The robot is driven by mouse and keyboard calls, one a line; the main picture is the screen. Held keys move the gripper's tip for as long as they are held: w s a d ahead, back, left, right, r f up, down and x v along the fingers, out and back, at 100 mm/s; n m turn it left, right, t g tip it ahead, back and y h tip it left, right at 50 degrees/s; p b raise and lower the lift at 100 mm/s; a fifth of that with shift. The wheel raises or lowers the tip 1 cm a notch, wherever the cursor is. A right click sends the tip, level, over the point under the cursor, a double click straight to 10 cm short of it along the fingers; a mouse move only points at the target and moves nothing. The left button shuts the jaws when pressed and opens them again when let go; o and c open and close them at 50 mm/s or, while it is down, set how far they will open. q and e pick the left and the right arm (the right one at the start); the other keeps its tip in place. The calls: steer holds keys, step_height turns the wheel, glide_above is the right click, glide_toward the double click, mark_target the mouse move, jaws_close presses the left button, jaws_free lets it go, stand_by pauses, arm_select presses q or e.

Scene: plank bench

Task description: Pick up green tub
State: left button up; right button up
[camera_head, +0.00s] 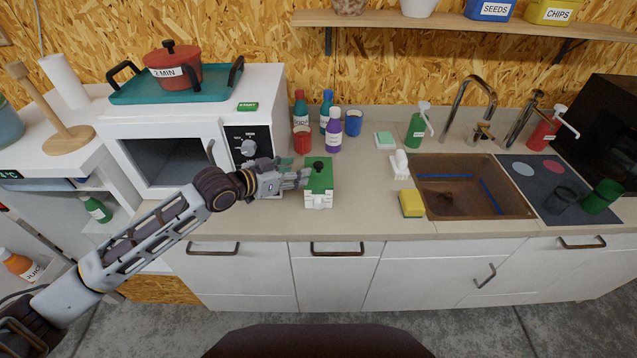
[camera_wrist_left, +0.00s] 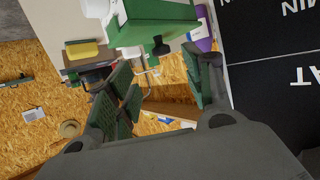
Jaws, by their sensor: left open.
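The green tub (camera_head: 319,178) stands on the counter just right of the microwave. It has a green top with a black knob and a white lower front. My left gripper (camera_head: 297,176) is open at its left side, with the fingertips close to it; I cannot tell whether they touch. In the left wrist view the tub (camera_wrist_left: 165,12) shows at the top, with its black knob pointing toward the open fingers (camera_wrist_left: 163,78). Nothing shows between the fingers there but background. My right gripper is not in view.
The microwave (camera_head: 190,115), bearing a teal tray (camera_head: 130,97) and red pot (camera_head: 173,70), stands left. A yellow sponge (camera_head: 411,204) and the sink (camera_head: 505,204) lie right. Counter between tub and sponge is clear.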

mark_target(316, 165)
arm_select(q)
steer(key=shift+x, duration=1.8)
steer(key=shift+w+d, duration=0.2)
steer(key=shift+w, duration=0.05)
steer(key=shift+p+x, duration=0.65)
steer(key=shift+x, duration=0.8)
steer(key=shift+w+d+f, duration=0.1)
steer(key=shift+w+d, duration=0.35)
steer(key=shift+w, duration=0.15)
steer(key=shift+w+d+f, duration=0.25)
